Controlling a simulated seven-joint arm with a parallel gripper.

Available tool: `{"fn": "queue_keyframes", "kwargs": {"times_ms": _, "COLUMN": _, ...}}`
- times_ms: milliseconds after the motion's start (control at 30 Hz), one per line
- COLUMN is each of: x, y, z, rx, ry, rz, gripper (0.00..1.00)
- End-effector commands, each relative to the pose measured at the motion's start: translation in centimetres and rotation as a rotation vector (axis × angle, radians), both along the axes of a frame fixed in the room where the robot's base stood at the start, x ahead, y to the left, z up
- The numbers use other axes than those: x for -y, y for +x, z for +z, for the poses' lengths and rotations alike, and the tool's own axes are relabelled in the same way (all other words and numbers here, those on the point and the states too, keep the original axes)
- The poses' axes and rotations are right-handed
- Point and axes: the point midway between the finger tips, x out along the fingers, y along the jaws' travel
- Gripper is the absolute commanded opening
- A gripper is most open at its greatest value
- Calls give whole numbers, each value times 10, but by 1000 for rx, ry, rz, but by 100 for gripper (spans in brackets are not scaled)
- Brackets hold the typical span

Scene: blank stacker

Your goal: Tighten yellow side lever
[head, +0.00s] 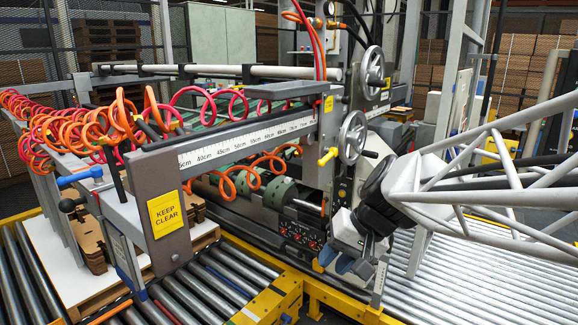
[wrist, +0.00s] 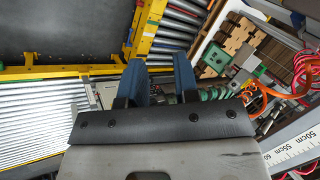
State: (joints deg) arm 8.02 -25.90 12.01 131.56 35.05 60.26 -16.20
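A yellow-handled lever (head: 327,157) sticks out to the left below the lower grey handwheel (head: 352,137) on the machine's upright. I cannot make out this lever in the wrist view. My gripper (head: 345,265) has blue fingers and hangs low in front of the machine, below and slightly right of the lever and apart from it. In the wrist view my gripper (wrist: 159,62) shows its two fingers spread with a gap between them and nothing held.
A "KEEP CLEAR" post (head: 166,213) and a ruler beam (head: 245,138) stand left of the lever. Coiled orange hoses (head: 245,178) hang beneath the beam. A yellow-framed roller conveyor (head: 460,275) lies below. A second handwheel (head: 373,70) is higher up.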

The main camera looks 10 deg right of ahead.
Motion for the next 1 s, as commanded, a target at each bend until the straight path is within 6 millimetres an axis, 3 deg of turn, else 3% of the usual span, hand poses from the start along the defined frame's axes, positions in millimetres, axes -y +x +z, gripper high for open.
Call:
{"fn": "queue_keyframes", "kwargs": {"times_ms": 267, "x": 10, "y": 93, "z": 19, "rx": 64, "ry": 301, "rz": -77, "gripper": 29}}
{"fn": "queue_keyframes", "kwargs": {"times_ms": 467, "x": 34, "y": 163, "z": 32, "rx": 163, "ry": 504, "rz": -153, "gripper": 29}}
{"fn": "queue_keyframes", "kwargs": {"times_ms": 800, "x": 111, "y": 273, "z": 45, "rx": 404, "ry": 787, "rz": -314, "gripper": 29}}
{"fn": "queue_keyframes", "kwargs": {"times_ms": 1000, "x": 149, "y": 307, "z": 47, "rx": 513, "ry": 868, "rz": -383, "gripper": 29}}
